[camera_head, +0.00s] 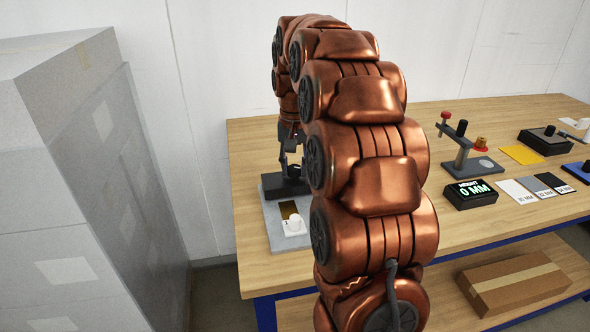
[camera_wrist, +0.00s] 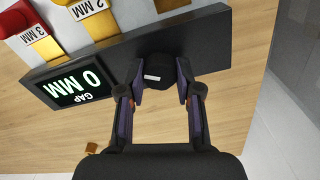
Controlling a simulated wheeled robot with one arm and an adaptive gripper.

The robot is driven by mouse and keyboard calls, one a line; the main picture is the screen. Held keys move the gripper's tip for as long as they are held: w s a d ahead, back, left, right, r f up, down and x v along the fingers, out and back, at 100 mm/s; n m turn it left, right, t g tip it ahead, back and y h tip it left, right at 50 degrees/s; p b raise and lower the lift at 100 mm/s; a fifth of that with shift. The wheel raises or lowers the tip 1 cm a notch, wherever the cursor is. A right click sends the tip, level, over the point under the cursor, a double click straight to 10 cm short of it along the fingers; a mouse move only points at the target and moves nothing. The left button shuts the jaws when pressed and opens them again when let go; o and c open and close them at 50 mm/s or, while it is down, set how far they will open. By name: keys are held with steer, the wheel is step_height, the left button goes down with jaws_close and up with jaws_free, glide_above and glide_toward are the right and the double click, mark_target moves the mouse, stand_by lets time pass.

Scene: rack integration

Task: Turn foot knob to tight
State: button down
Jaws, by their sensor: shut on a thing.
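The foot knob (camera_wrist: 160,70) is a black round knob with a small white mark, on a long dark bar (camera_wrist: 215,42) in the wrist view. My gripper (camera_wrist: 162,88) is shut on the knob, with one finger at each side of it. A display (camera_wrist: 78,88) on the same bar reads GAP 0 MM. In the head view my gripper (camera_head: 290,150) points down over a dark block (camera_head: 285,185) at the left of the table. The knob is hard to make out there.
A grey plate (camera_head: 265,222) with a white piece (camera_head: 294,226) lies by the table's left edge. My arm covers the table's middle. A height display (camera_head: 470,193), a stand (camera_head: 470,160) and shims are at the right. A grey cabinet (camera_head: 80,190) stands left.

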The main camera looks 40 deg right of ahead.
mark_target(295, 167)
steer(key=m, duration=0.5)
steer(key=shift+s+m+b, duration=0.1)
steer(key=shift+m+b, duration=0.2)
steer(key=shift+b, duration=0.1)
steer(key=m, duration=0.5)
steer(key=shift+m, duration=0.3)
steer(key=c, duration=0.8)
jaws_free()
steer(key=shift+r, duration=3.75)
